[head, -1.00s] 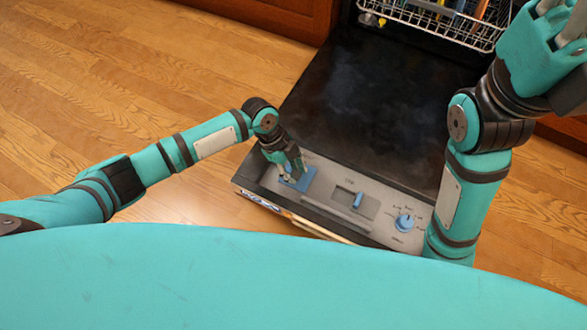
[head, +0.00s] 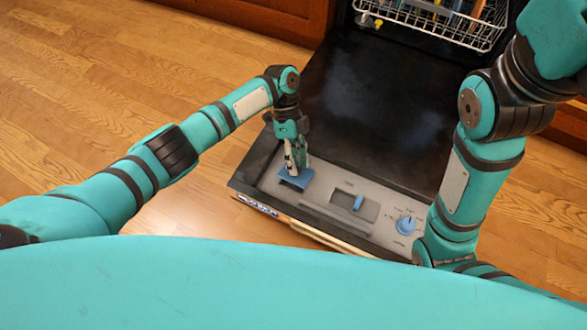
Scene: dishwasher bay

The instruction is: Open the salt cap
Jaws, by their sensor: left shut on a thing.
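The blue salt cap (head: 299,181) is at the left end of the grey panel on the open dishwasher door. It looks like a small flat flap, with a dark strip showing at its near-left edge. I cannot tell clearly how far it is lifted. My left gripper (head: 292,171) points down at the cap from above, its fingers closed on the cap's upper edge and hiding part of it. My right arm comes in on the right side, and its gripper is out of the picture.
The grey panel (head: 326,206) also has a blue slider (head: 359,202) in a recess and a round blue dial (head: 406,225). The black door (head: 375,115) lies open and bare. A wire rack (head: 430,22) with dishes is at the top. Wood floor is clear at left.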

